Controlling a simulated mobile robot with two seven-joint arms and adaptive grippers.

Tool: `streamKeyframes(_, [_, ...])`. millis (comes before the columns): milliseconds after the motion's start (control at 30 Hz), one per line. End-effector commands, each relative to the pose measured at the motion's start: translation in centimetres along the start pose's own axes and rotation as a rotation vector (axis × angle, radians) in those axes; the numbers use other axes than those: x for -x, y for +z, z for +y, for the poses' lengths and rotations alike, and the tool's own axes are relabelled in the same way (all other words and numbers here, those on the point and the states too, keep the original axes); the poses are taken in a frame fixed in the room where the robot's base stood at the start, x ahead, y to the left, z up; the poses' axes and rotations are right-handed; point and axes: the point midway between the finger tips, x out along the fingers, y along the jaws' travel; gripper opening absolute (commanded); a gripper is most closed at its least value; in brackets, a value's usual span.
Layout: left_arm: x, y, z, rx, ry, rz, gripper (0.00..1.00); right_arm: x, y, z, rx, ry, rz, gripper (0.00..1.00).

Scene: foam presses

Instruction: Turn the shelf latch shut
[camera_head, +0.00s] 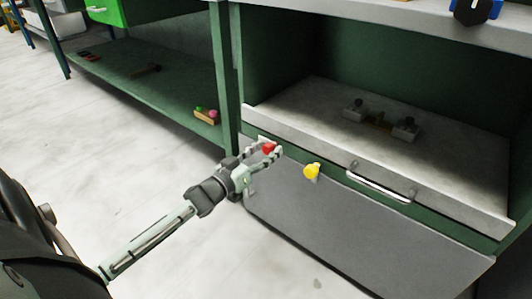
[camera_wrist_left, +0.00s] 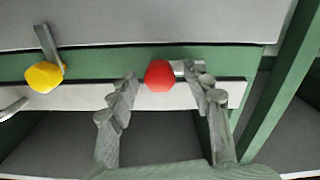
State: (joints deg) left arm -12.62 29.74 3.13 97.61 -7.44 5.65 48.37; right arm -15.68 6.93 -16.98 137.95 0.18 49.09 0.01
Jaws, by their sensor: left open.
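Two latches sit on the green cabinet front below the shelf. One has a red knob (camera_head: 269,148), the other a yellow knob (camera_head: 312,170) to its right. In the left wrist view the red knob (camera_wrist_left: 160,75) has a metal bar lying sideways, and the yellow knob (camera_wrist_left: 44,77) has a bar at a steep slant. My left gripper (camera_head: 266,152) is open, with its fingers on either side of the red knob; whether they touch it cannot be told. The shelf (camera_head: 450,196) has a metal handle (camera_head: 380,182). My right gripper is not in view.
A grey panel (camera_head: 350,232) slopes below the cabinet front. Small grey fittings (camera_head: 404,128) with dark knobs stand on the shelf. A green post (camera_head: 226,80) is left of the latches. A lower shelf at left holds a small box (camera_head: 206,116). The floor is clear.

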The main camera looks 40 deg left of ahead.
Motion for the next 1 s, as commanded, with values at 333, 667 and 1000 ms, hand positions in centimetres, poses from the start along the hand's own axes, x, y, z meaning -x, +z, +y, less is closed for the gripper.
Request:
streamKeyframes(333, [-0.43,-0.01,0.03,0.000,0.000,-0.001,0.47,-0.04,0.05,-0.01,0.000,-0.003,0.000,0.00])
streamKeyframes(667, [-0.41,-0.01,0.04,0.000,0.000,-0.001,0.06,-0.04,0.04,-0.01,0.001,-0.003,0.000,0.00])
streamKeyframes(1000, [-0.40,-0.05,0.08,-0.007,0.001,0.000,0.00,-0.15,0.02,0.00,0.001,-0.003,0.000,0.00])
